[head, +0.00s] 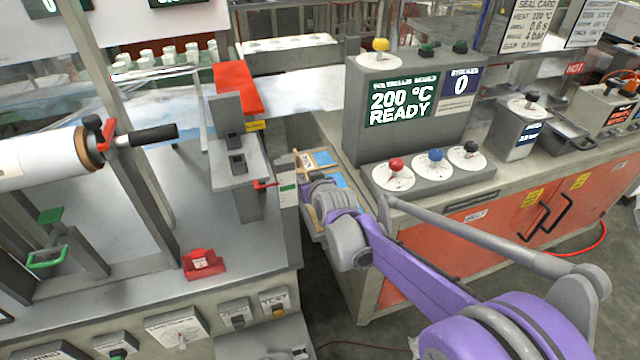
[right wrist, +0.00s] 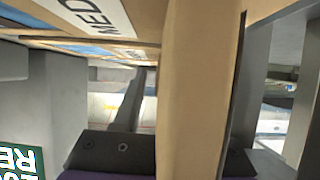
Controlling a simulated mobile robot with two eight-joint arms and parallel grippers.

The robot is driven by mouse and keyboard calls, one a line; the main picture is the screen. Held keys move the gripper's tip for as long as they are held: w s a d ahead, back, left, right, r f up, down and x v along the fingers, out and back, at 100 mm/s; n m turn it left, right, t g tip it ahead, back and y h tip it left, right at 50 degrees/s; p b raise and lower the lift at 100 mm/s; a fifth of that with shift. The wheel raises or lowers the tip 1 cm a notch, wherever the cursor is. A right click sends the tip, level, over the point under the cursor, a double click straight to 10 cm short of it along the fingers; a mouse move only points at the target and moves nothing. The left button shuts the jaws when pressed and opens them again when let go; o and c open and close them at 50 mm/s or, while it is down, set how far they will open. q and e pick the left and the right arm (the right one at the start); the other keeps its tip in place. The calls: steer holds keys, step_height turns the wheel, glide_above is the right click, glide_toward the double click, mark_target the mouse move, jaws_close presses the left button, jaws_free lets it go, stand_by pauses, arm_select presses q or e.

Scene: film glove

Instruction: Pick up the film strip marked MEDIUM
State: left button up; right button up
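The MEDIUM strip cannot be singled out in the head view. Strips with white and blue faces (head: 325,158) lie in a tan tray in the gap between the two benches. I cannot tell whether that is tray wall or strip. My left gripper is out of view.
A grey control box (head: 410,110) reading "200 °C READY" stands right of the tray. A grey machine post with a red lever (head: 265,185) stands close on the left. A film roll (head: 40,160) is at far left. The right bench has an orange front (head: 440,245).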

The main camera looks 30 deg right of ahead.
jaws_close()
